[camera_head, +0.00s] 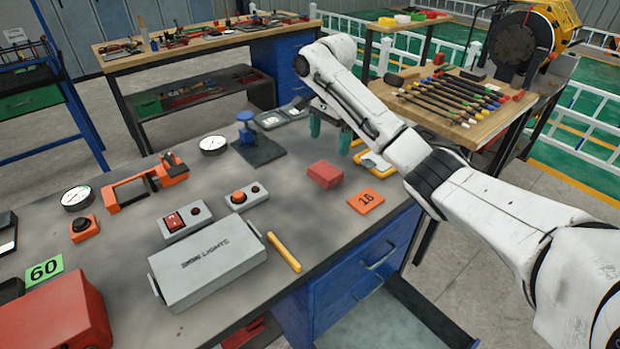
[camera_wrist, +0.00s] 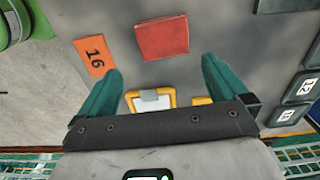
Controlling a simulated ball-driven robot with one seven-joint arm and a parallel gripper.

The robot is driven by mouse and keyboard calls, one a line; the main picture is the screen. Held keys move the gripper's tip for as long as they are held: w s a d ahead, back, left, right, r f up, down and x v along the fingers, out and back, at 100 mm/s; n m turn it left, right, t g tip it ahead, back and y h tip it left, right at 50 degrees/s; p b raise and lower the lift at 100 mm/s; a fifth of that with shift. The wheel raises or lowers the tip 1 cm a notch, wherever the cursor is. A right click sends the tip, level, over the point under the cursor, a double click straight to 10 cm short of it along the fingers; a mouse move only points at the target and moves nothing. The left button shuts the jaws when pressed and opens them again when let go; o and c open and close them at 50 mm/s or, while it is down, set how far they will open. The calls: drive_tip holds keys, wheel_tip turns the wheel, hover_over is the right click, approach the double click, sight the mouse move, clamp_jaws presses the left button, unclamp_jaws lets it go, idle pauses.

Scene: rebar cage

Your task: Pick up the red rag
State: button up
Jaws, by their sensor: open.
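The red rag (camera_head: 325,174) is a small, folded, block-like red piece lying on the grey workbench top (camera_head: 300,215), near its right edge. In the wrist view the red rag (camera_wrist: 162,38) lies beyond the fingertips, a little left of the middle between them. My gripper (camera_head: 330,130) hangs over the far right part of the bench, behind the rag in the head view. In the wrist view my gripper (camera_wrist: 162,75) has its two teal fingers wide apart with nothing between the tips.
An orange card marked 16 (camera_head: 366,200) lies beside the rag. A yellow-framed clipboard (camera_head: 374,163) lies near my gripper. A blue-handled stand (camera_head: 250,135), a grey box (camera_head: 208,264), a yellow stick (camera_head: 284,252) and an orange tool (camera_head: 146,182) also occupy the bench. Bare surface lies left of the rag.

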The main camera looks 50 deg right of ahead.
drive_tip(key=b, duration=0.1)
hover_over(325, 169)
drive_tip(key=f, duration=0.5)
drive_tip(key=shift+s+d+f, duration=0.2)
drive_tip(key=shift+d+f, duration=0.05)
drive_tip(key=shift+f, duration=0.15)
drive_tip(key=shift+w+a+f, duration=0.1)
drive_tip(key=shift+a+f, duration=0.05)
drive_tip(key=shift+f, duration=1.2)
drive_tip(key=shift+w+a+f, duration=0.1)
drive_tip(key=shift+a+f, duration=0.05)
drive_tip(key=shift+f, duration=1.15)
drive_tip(key=shift+c, duration=0.3)
drive_tip(key=c, duration=0.6)
